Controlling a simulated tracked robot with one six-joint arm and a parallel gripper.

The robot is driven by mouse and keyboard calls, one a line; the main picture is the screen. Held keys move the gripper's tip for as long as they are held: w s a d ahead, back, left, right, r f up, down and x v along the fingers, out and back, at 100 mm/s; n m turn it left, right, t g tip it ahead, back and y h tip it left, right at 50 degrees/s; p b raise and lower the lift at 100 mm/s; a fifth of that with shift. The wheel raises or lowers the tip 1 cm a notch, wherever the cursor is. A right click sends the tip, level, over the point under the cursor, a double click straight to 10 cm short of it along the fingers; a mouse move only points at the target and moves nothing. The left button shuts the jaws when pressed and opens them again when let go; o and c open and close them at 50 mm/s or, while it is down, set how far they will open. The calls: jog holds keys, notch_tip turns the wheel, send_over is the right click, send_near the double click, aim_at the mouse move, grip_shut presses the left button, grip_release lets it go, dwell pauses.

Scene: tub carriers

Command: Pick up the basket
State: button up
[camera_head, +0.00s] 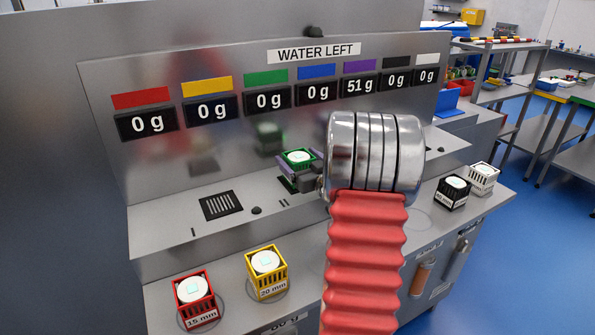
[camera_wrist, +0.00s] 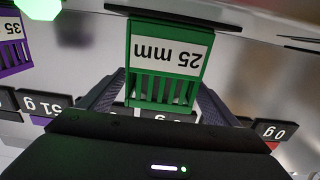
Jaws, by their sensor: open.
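A green basket (camera_head: 299,155) with a pale round top stands at the metal station, left of my arm's wrist. In the wrist view the green basket (camera_wrist: 168,55) appears upside down, with a "25 mm" label and vertical slots. My gripper (camera_wrist: 160,88) is open, one finger on each side of the basket's slotted part. I cannot tell whether the fingers touch it. In the head view my gripper (camera_head: 301,170) is partly hidden behind my wrist. A purple basket (camera_wrist: 12,50) shows beside the green one in the wrist view; my arm hides it in the head view.
Red (camera_head: 194,298) and yellow (camera_head: 267,272) baskets stand on the front ledge at left. Black (camera_head: 452,193) and white (camera_head: 482,179) baskets stand at right. The display panel (camera_head: 262,115) rises behind; purple reads 51 g, the others 0 g. A dark grate (camera_head: 222,205) lies left of my gripper.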

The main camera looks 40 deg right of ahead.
jog(key=shift+c, duration=0.7)
jog(key=c, duration=1.5)
